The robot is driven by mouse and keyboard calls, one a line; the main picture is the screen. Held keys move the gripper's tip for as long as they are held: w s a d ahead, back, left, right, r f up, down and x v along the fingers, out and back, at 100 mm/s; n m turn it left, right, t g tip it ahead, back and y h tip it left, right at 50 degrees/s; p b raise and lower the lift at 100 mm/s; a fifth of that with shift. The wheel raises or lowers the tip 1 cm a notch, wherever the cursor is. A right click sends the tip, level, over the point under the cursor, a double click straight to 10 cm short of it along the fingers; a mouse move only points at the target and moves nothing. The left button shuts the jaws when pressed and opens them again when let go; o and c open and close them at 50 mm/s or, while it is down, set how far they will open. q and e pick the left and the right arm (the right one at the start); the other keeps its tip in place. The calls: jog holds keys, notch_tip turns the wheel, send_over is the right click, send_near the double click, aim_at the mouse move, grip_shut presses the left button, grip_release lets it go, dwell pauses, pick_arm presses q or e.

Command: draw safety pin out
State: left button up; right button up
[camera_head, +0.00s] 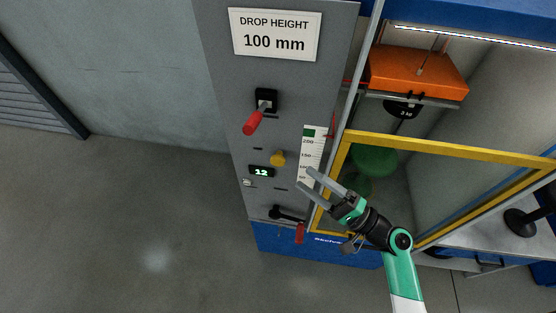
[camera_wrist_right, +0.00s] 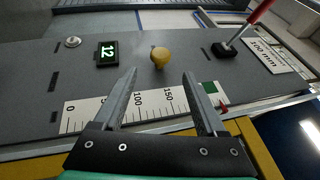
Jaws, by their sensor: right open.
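A round yellow knob (camera_head: 278,158) stands out from the grey panel, beside the scale; it looks like the head of the safety pin, but no pin shaft shows. In the right wrist view the yellow knob (camera_wrist_right: 160,57) appears just beyond the gap between my fingertips. My right gripper (camera_head: 306,179) is open and empty, to the lower right of the knob in the head view and apart from it. Its two fingers (camera_wrist_right: 160,73) also show in the wrist view. My left gripper is not in view.
The panel (camera_head: 225,85) carries a red-handled lever (camera_head: 254,119), a display reading 12 (camera_head: 261,172), a white height scale (camera_head: 311,150) and a black handle (camera_head: 285,214). A yellow-framed guard (camera_head: 450,147) and an orange block (camera_head: 415,72) are at right. Open floor lies left.

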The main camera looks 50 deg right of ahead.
aim_at(278, 160)
jog(key=p+x, duration=0.1)
jog(key=x, duration=0.8)
jog(key=shift+w+a, duration=0.1)
jog(key=shift+w, duration=0.2)
grip_shut()
dwell(0.8)
